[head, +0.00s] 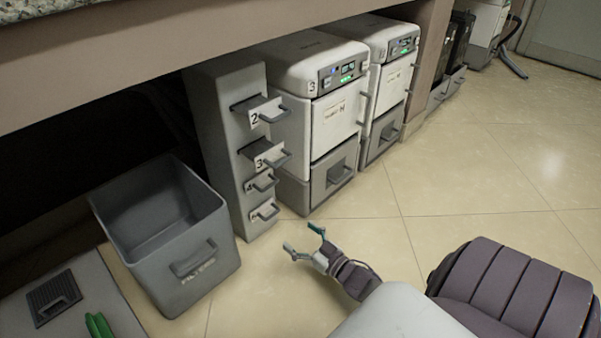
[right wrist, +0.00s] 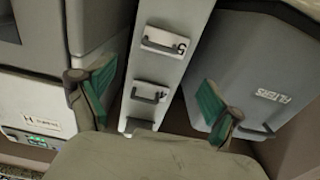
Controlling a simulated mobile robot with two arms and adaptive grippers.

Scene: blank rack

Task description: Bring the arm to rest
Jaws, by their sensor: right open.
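My right gripper (head: 304,240) is open and empty, above the tiled floor in front of the narrow drawer tower (head: 218,130). In the right wrist view its two green-padded fingers (right wrist: 152,98) stand wide apart, with the tower's lower drawer fronts (right wrist: 150,93) behind the gap. Nothing is between the fingers. My right arm comes in from the bottom of the head view. My left gripper is in neither view.
A grey bin marked FILTERS (head: 190,285) stands left of the tower. Two white machines (head: 335,120) with lit panels stand right of it, under the counter (head: 150,40). The upper tower drawers (head: 262,150) stick out. Open tiled floor (head: 480,170) lies to the right.

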